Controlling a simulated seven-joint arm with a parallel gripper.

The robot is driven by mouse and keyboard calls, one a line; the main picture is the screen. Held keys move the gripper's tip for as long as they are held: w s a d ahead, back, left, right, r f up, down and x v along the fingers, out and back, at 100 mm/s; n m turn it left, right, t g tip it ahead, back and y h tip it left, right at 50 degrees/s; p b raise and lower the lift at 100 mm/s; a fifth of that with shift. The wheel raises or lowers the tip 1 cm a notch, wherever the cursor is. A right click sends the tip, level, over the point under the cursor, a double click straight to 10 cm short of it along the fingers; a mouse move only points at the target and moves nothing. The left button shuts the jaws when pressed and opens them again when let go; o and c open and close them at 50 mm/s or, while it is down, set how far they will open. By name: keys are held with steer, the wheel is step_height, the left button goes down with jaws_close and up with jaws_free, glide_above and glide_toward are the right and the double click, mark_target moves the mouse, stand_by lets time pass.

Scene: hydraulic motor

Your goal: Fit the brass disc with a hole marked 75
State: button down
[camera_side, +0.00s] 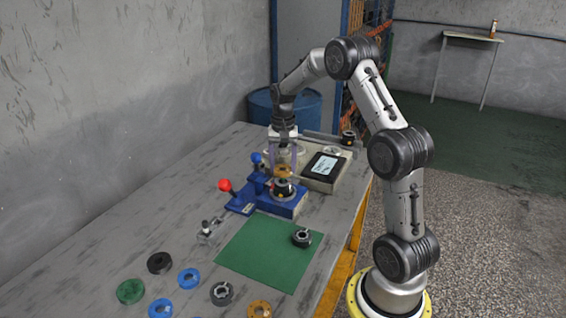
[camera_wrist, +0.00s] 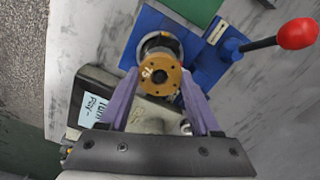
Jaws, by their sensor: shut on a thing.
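My gripper (camera_side: 284,163) has purple fingers and points down over the blue fixture (camera_side: 294,208). It is shut on a brass disc with a hole (camera_side: 283,172). In the wrist view the disc partly covers the housing (camera_wrist: 160,42).
A red-knobbed lever (camera_side: 225,185) and a blue knob (camera_side: 257,158) rise beside the fixture. A box with a display (camera_side: 323,166) stands behind right. A green mat (camera_side: 262,255) holds a dark ring part (camera_side: 302,237). Several rings, including another brass one (camera_side: 259,308), lie in front.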

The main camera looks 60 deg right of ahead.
steer(key=shift+f, duration=0.9)
steer(key=shift+f, duration=0.45)
stand_by(0.3)
jaws_free()
stand_by(0.4)
steer(key=shift+r, duration=4.3)
